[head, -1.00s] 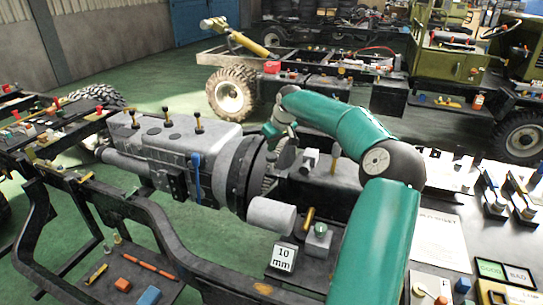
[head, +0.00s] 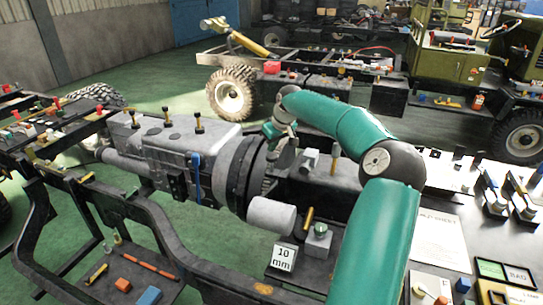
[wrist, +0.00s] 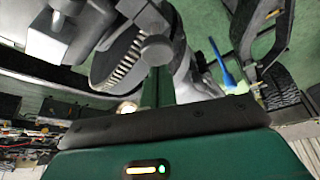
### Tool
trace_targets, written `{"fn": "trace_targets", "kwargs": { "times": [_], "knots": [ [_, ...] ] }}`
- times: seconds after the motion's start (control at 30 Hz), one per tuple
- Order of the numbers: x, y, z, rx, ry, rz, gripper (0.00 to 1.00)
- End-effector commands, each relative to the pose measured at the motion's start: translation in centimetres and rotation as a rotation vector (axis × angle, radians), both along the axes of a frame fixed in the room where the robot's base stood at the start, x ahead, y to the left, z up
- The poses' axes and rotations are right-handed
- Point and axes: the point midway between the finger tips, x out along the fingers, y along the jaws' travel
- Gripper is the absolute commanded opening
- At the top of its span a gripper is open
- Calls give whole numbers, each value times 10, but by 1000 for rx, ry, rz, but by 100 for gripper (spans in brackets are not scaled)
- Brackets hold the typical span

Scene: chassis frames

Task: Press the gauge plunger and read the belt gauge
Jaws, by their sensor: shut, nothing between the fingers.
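My gripper (head: 284,158) is at the end of the green arm in the head view, shut and holding nothing. It is over the toothed ring at the right end of the grey engine (head: 170,150); contact cannot be made out. In the wrist view, the toothed ring (wrist: 122,62) is close, with a grey rounded part (wrist: 157,48) in front of it. The belt gauge and its plunger cannot be told for certain. A small grey block with a green knob (head: 320,232) stands near a "10 mm" card (head: 283,258). No reading is legible.
A pale cylinder (head: 271,216) sticks out from the engine, below my gripper. A dark chassis rail (head: 150,215) runs along the left front. GOOD (head: 491,269) and BAD (head: 518,276) tiles lie on the right bench, near a paper sheet (head: 438,235).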

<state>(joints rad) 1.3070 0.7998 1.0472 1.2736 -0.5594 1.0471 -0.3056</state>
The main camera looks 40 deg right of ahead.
Motion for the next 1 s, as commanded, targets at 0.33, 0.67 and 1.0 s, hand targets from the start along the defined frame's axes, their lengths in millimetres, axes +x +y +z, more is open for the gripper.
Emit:
{"fn": "trace_targets", "kwargs": {
  "times": [0.33,0.67,1.0],
  "knots": [
    [0,0,-2,0,0,0,0],
    [0,0,-13,0,0,0,0],
    [0,0,-26,1,1,0,0]
  ]
}}
